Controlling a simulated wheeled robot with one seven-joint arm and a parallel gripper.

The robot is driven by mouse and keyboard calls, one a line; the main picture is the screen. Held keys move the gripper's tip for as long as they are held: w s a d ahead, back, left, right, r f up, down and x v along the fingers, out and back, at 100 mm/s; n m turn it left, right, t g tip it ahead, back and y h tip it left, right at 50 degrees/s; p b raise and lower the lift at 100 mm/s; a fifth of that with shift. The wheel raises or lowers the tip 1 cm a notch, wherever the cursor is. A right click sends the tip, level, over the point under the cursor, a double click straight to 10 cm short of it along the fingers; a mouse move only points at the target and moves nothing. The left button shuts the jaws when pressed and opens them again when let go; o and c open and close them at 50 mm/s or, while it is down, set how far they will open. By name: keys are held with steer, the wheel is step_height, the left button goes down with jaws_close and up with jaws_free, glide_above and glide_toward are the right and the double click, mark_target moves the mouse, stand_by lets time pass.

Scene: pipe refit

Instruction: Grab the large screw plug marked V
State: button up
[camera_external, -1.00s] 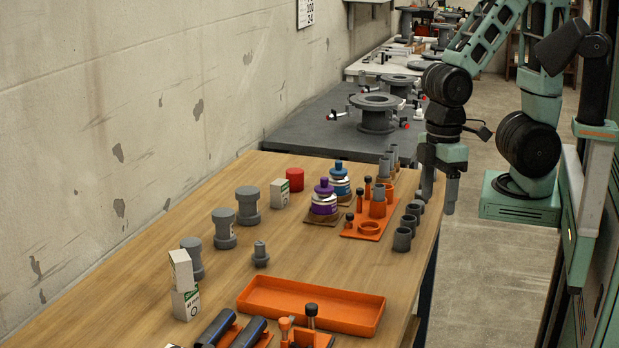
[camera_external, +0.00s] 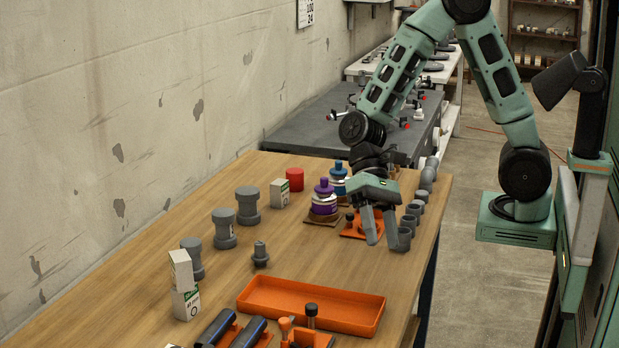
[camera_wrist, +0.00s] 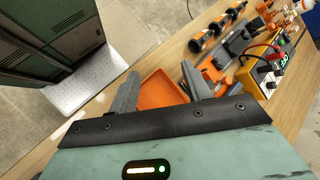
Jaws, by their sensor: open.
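My gripper (camera_external: 383,243) is open and empty above the right side of the wooden table, by the orange stand. Its two fingers also show spread apart in the wrist view (camera_wrist: 158,92). Several grey flanged fittings (camera_external: 248,205) stand in a row at the table's left side. A smaller grey stepped plug (camera_external: 260,254) stands upright to their right, well to the left of my gripper. Grey cups (camera_external: 404,238) line the right edge beside my gripper. No V mark is legible, so I cannot tell which piece is the large screw plug.
An orange tray (camera_external: 310,304) lies empty in front; it also shows in the wrist view (camera_wrist: 160,91). White boxes (camera_external: 185,302), a purple-capped jar (camera_external: 323,200) and a red cylinder (camera_external: 294,179) stand on the table (camera_external: 330,262).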

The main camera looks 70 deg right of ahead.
steer(key=w+f+m+t+y+b, duration=0.25)
steer(key=w+m+y, duration=0.35)
steer(key=w, duration=0.5)
steer(key=m+t+y+b, duration=0.2)
steer(key=m+t+b, duration=0.1)
steer(key=m+t, duration=0.9)
glide_above(254, 258)
steer(key=v, duration=0.3)
steer(key=shift+m+g, duration=0.65)
steer(key=shift+m, duration=0.05)
step_height(254, 258, down, 5)
steer(key=shift+s+a+r, duration=0.1)
steer(key=shift+s+a, duration=0.05)
steer(key=shift+f, duration=1.15)
step_height(254, 258, down, 5)
steer(key=shift+x, duration=1.45)
steer(key=shift+w+r, duration=0.2)
steer(key=c, duration=1.1)
